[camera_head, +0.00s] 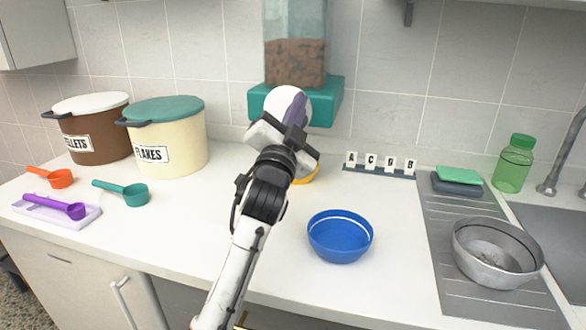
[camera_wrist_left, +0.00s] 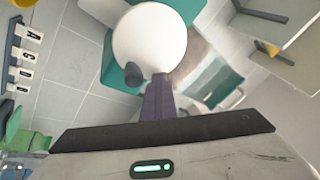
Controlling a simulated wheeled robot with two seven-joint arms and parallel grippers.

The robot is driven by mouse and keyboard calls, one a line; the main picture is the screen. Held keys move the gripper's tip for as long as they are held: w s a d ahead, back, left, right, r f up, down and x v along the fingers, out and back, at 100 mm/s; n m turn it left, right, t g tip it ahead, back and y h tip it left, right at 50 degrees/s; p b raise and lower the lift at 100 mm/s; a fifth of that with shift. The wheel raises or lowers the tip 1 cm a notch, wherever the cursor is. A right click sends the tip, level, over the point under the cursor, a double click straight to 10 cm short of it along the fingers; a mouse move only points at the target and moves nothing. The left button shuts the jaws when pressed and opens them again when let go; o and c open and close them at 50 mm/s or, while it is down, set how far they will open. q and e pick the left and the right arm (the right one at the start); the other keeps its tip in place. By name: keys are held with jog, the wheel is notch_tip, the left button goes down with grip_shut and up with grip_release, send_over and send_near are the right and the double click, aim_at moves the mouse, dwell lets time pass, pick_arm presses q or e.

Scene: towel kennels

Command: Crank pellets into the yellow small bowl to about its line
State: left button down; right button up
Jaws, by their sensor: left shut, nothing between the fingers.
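The pellet dispenser has a clear hopper (camera_head: 296,55) of brown pellets above a teal base (camera_head: 332,100) at the back wall. A white round disc (camera_head: 280,97) faces me on its front, and in the left wrist view the disc (camera_wrist_left: 150,38) has a dark knob (camera_wrist_left: 133,75) at its edge. My left gripper (camera_head: 297,106) is shut and empty in front of the disc, its purple fingers beside the knob; contact is unclear. The yellow small bowl (camera_head: 308,179) sits below the dispenser, mostly hidden by my arm; its contents and line are hidden. My right gripper is out of view.
A blue bowl (camera_head: 340,238) stands front centre, a metal bowl (camera_head: 495,254) on the drainboard at right. Letter tags (camera_head: 381,164) stand behind. A brown bin (camera_head: 92,128), a cream bin (camera_head: 168,140) and several scoops are at left. The left-centre counter is clear.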

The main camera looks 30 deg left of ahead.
pick_arm(q)
jog(key=f, duration=0.1)
jog(key=w+f, duration=0.1)
jog(key=f, duration=0.1)
jog(key=shift+w+d+f+g+h, duration=0.2)
jog(key=shift+d+g+h, duration=0.1)
jog(key=shift+g, duration=0.1)
jog(key=v, duration=0.2)
jog(key=p+v, duration=0.1)
jog(key=v, duration=0.1)
jog(key=p+v, duration=0.1)
jog(key=v, duration=0.1)
jog(key=shift+a+r, duration=0.1)
jog(key=shift+r, duration=0.25)
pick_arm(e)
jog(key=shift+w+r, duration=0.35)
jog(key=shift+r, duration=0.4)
pick_arm(q)
jog(key=shift+r, duration=0.1)
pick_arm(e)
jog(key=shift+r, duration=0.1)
